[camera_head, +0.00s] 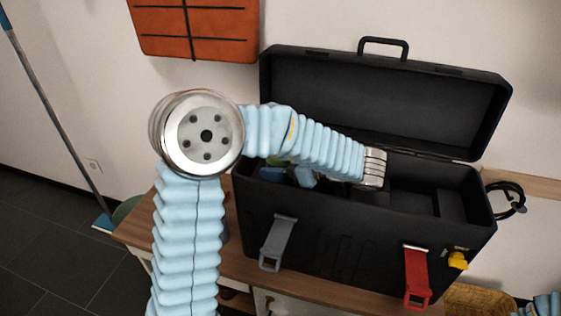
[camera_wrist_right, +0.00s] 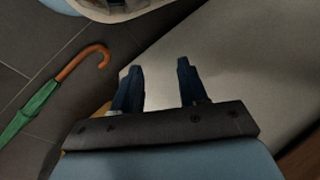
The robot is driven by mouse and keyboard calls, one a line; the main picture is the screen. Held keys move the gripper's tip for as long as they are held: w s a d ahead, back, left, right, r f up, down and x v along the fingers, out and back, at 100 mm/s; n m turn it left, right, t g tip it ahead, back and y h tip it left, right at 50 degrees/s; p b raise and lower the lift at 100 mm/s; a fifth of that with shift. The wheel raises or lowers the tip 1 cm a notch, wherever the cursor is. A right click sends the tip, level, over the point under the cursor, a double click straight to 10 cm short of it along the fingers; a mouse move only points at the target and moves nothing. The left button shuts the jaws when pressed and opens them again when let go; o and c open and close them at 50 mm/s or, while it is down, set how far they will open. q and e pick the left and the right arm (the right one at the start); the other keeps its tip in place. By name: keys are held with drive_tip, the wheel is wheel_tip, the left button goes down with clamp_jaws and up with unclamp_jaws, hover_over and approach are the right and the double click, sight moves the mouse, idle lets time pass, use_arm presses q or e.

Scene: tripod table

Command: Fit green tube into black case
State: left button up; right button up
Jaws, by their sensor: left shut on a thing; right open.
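The black case (camera_head: 340,240) stands open on the wooden table, its lid (camera_head: 385,100) tipped back. My left arm reaches across the case from the left. My left gripper (camera_head: 271,173) is at the left part of the case opening, mostly hidden behind my forearm. It is shut on the green tube (camera_head: 274,161), of which only a small green patch shows. The tube's lower end and whether it touches a compartment cannot be seen. My right gripper (camera_wrist_right: 160,85) is open and empty in the right wrist view, away from the case.
Dividers (camera_head: 412,190) split the right part of the case. A grey latch (camera_head: 278,243) and a red latch (camera_head: 416,275) hang at its front. The wooden table (camera_head: 140,229) is narrow. A green umbrella (camera_wrist_right: 34,109) with a wooden handle shows in the right wrist view.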

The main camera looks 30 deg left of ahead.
use_arm(q)
drive_tip(key=o, duration=1.3)
drive_tip(key=shift+r, duration=0.2)
drive_tip(key=shift+r+p+v, duration=0.15)
drive_tip(key=shift+p+v, duration=0.15)
drive_tip(key=shift+v, duration=2.8)
drive_tip(key=shift+r+p+v, duration=0.15)
drive_tip(key=shift+p+v, duration=0.1)
drive_tip(key=shift+v, duration=2.8)
drive_tip(key=shift+a, duration=0.1)
